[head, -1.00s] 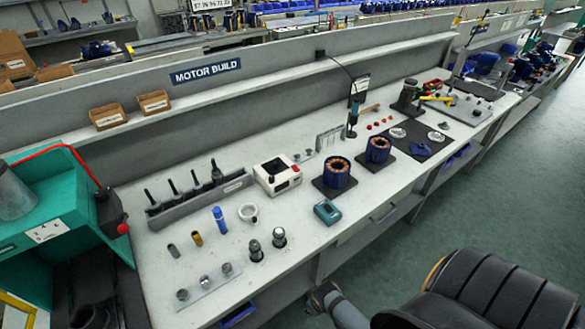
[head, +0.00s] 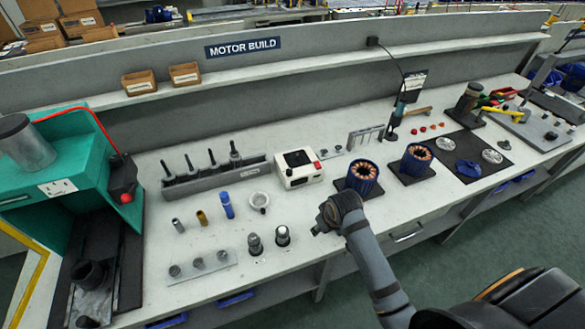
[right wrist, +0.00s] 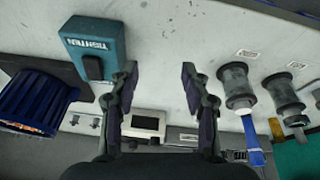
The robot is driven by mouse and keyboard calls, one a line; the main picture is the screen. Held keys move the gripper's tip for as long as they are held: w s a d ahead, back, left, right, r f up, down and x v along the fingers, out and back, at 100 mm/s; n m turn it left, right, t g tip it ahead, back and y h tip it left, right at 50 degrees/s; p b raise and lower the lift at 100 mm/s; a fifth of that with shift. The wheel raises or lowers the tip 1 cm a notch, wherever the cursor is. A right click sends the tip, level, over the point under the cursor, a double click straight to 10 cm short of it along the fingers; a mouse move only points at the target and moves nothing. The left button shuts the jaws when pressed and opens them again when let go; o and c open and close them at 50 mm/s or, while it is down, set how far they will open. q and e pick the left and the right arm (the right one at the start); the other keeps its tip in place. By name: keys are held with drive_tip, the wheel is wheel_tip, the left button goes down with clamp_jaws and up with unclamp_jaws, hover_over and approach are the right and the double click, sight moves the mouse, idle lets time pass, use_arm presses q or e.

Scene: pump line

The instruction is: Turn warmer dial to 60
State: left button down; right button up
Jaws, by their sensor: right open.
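The warmer is a white box (head: 298,167) with a dark top plate and a red knob (head: 317,165), standing mid-bench. Its dial markings are too small to read. In the right wrist view a white box with a dark panel (right wrist: 147,122), likely the warmer, shows beyond the fingers. My right gripper (head: 322,222) is over the bench's front part, in front of the warmer and apart from it. In the right wrist view the right gripper (right wrist: 158,72) is open, with nothing between its fingers. My left gripper is not in view.
A teal box marked TIGHTEN (right wrist: 95,45) lies beside the right fingers; my arm hides it in the head view. Blue wound stators (head: 362,179) stand right of the warmer.

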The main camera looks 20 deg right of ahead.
drive_tip(key=w+r+n+y, duration=0.1)
drive_tip(key=w+r, duration=0.2)
drive_tip(key=w, duration=0.3)
drive_tip(key=w+r, duration=0.3)
drive_tip(key=w, duration=0.3)
drive_tip(key=n, duration=0.1)
approach(289, 171)
drive_tip(key=shift+t+y, duration=0.3)
drive_tip(key=shift+y, duration=0.2)
drive_tip(key=x, duration=0.5)
drive_tip(key=d+x, duration=0.1)
drive_tip(key=x, duration=0.2)
drive_tip(key=shift+a+f+p, duration=0.1)
drive_tip(key=shift+f+p, duration=0.25)
drive_tip(key=shift+c, duration=0.3)
drive_tip(key=shift+s, duration=0.1)
clamp_jaws()
